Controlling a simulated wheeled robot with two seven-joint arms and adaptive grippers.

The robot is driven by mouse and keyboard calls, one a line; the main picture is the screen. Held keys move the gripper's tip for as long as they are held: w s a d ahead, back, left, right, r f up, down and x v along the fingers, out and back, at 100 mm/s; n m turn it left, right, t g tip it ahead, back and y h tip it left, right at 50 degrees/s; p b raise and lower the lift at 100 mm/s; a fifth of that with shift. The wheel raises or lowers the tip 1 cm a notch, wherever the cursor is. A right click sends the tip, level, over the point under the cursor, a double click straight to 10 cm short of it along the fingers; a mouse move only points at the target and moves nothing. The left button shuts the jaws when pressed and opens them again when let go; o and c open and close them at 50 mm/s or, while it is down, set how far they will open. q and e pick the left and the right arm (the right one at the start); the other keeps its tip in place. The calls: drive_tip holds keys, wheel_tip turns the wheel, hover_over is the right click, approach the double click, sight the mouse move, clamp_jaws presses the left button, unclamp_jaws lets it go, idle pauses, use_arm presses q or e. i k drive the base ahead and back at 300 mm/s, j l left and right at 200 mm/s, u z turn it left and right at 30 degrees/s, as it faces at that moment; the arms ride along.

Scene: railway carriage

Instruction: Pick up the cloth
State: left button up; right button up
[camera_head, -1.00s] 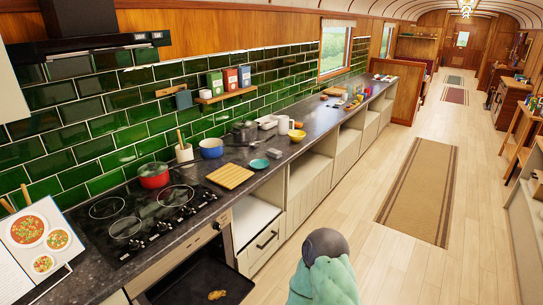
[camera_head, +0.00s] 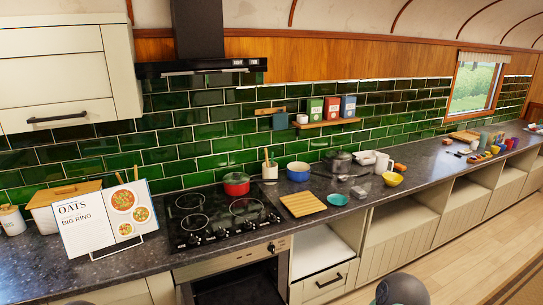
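I cannot make out a certain cloth. A small flat blue-grey piece (camera_head: 279,121) hangs from a short wooden rail on the green tiled wall, left of the shelf with tins. It looks like fabric, but it is too small to be sure. Neither of my grippers is in view. A dark rounded part at the bottom edge, right of the middle, seems to be my own arm.
A stone counter (camera_head: 150,266) holds a hob (camera_head: 215,216) with a red pot (camera_head: 236,184), a cookbook (camera_head: 98,218), a wooden board (camera_head: 303,204), a blue pot (camera_head: 298,172) and a yellow bowl (camera_head: 392,179). Below is an open oven (camera_head: 240,288). Floor shows at the lower right.

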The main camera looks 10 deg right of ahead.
sight(358, 192)
drive_tip(key=i+l+u, duration=0.25)
drive_tip(key=l, duration=0.4)
drive_tip(key=i+l+u, duration=0.25)
drive_tip(key=l, duration=0.45)
drive_tip(key=i+l+u, duration=0.1)
drive_tip(key=l+u, duration=0.15)
drive_tip(key=l, duration=0.5)
drive_tip(key=l+u, duration=0.25)
drive_tip(key=l, duration=0.5)
